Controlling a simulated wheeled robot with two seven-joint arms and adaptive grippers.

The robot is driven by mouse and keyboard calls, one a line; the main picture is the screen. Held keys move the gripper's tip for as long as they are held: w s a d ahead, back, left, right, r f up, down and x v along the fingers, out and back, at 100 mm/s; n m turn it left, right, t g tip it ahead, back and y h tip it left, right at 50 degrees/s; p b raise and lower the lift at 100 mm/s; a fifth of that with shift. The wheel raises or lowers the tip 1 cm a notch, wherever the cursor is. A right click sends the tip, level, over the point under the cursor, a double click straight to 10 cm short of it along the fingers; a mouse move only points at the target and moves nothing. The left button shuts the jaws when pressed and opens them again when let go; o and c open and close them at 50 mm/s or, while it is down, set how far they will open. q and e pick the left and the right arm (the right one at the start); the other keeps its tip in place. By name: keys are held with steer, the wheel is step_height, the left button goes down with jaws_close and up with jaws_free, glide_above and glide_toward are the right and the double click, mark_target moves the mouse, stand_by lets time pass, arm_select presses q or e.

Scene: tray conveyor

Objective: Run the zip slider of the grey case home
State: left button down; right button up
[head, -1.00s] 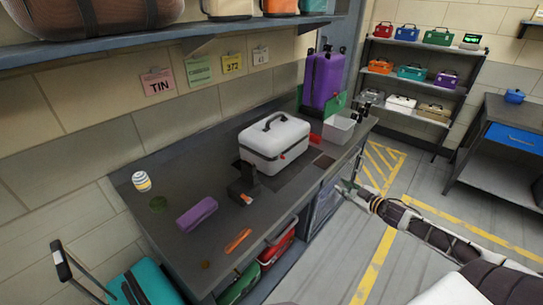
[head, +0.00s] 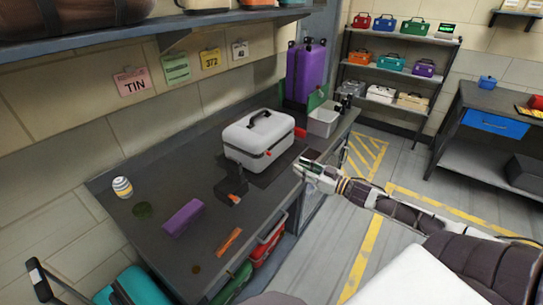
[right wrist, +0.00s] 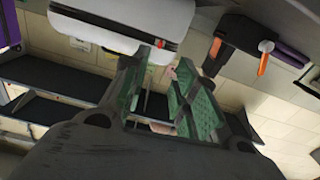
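The grey case (head: 252,145), pale with a black handle on top, stands closed and upright on a dark mat on the workbench. A small red piece (head: 267,154), which looks like the zip slider, shows on the case's front side at the seam. My right gripper (head: 304,167) is at the bench's front edge, to the right of the case and apart from it. In the right wrist view its two green-padded fingers (right wrist: 160,88) stand apart with nothing held between them, and the case (right wrist: 125,18) is at the top. My left gripper is out of view.
A black holder with an orange part (head: 232,188) stands in front of the case. A purple block (head: 184,217), an orange strip (head: 229,241) and a striped jar (head: 122,187) lie further left. A grey bin (head: 323,121) and purple suitcase (head: 306,72) are behind, right.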

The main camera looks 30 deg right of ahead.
mark_target(268, 154)
steer(key=shift+m, duration=0.3)
steer(key=shift+w, duration=0.15)
stand_by(0.3)
